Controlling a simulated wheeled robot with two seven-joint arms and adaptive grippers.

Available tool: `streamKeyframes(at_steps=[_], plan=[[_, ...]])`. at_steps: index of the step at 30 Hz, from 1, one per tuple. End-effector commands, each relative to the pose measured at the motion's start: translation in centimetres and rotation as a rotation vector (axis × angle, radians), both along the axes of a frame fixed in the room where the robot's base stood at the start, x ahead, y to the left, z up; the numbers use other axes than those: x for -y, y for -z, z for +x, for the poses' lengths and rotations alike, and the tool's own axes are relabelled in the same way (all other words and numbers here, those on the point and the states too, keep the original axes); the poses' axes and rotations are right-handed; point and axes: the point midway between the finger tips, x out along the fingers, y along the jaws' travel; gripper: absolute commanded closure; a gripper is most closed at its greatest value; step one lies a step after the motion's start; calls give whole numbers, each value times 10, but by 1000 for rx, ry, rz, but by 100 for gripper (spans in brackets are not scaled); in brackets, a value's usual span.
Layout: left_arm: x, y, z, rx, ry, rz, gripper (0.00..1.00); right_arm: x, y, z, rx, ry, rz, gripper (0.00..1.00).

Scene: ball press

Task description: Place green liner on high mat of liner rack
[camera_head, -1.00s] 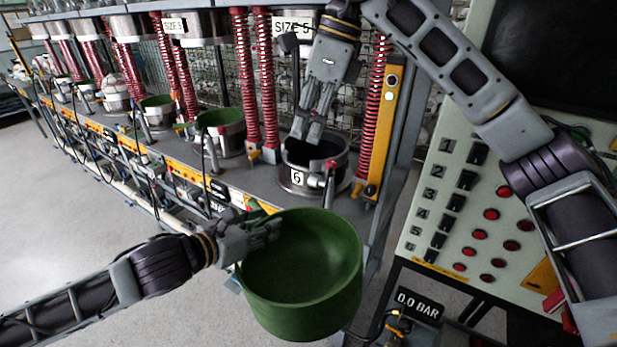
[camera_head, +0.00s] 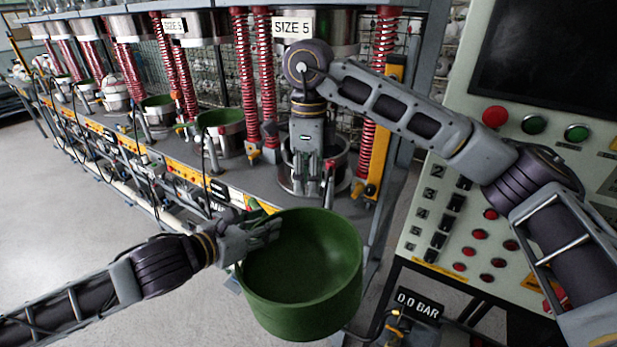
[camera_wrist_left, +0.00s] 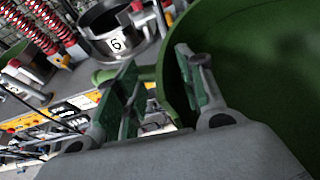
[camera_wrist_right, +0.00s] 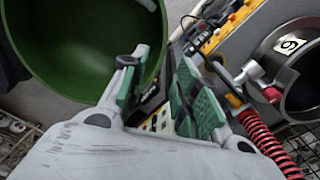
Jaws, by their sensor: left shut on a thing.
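The green liner (camera_head: 305,290) is a deep, open-topped round bowl held in front of the press bench. My left gripper (camera_head: 268,232) is shut on its rim at the liner's left side. In the left wrist view the liner wall (camera_wrist_left: 245,70) runs up beside and between the fingers. My right gripper (camera_head: 314,185) points down in front of the end press, above and behind the liner, with its fingers apart and empty. The right wrist view shows the liner (camera_wrist_right: 80,45) to the left of these fingers, not touching them. The liner rack and its high mat are not recognisable in any view.
The end press pot (camera_head: 337,172), labelled 6 in the wrist views, stands behind the right gripper. Red springs (camera_head: 244,80) and other pots with green liners (camera_head: 220,120) line the bench. A control panel (camera_head: 480,215) stands to the right. Open floor (camera_head: 75,240) lies left.

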Motion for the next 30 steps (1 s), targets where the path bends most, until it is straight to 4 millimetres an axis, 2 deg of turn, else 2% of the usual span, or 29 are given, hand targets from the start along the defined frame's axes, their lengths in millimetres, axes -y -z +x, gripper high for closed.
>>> streamKeyframes(at_steps=[11, 30], plan=[[0, -1, 0, 1, 1, -2, 100, 0, 25, -2, -2, 0, -1, 69], [0, -1, 0, 1, 1, -2, 100, -1, 101, -6, -2, 0, -1, 69]])
